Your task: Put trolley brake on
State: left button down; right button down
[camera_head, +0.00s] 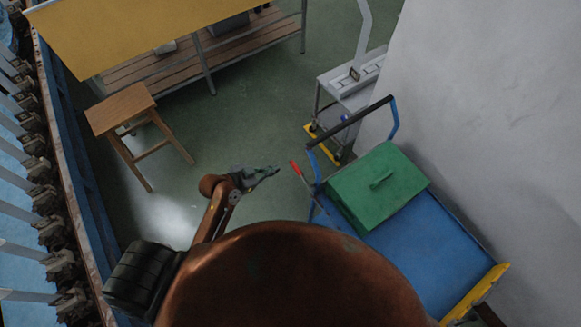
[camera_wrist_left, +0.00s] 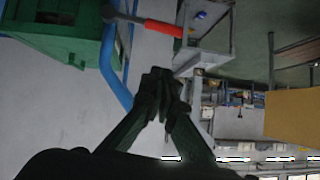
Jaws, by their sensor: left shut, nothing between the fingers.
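The trolley has a blue deck (camera_head: 440,250) with a yellow edge and a blue push handle with a black grip (camera_head: 350,122). A lever with a red grip (camera_head: 296,168), which looks like the brake lever, sticks up at a tilt on the trolley's left side. It also shows in the left wrist view, as a red grip (camera_wrist_left: 163,27) on a grey rod. My left gripper (camera_head: 273,171) is shut and empty, just left of the red grip and apart from it. Its fingertips (camera_wrist_left: 160,78) meet below the red grip in the wrist view. My right gripper is not in view.
A green lidded box (camera_head: 375,185) sits on the trolley deck. A grey wall (camera_head: 500,110) stands close on the right. A grey stand (camera_head: 350,85) is behind the handle. A wooden stool (camera_head: 122,108) and a yellow-topped bench (camera_head: 140,30) are farther left. Green floor between is clear.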

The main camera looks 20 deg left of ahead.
aim_at(301, 175)
pick_arm(q)
jog(key=shift+w, duration=0.1)
jog(key=s+a+f+x, duration=0.1)
jog(key=f+x, duration=0.1)
jog(key=x, duration=1)
jog(key=shift+w+f+b, duration=0.2)
jog(key=shift+f+b, duration=0.15)
jog(key=shift+f, duration=0.1)
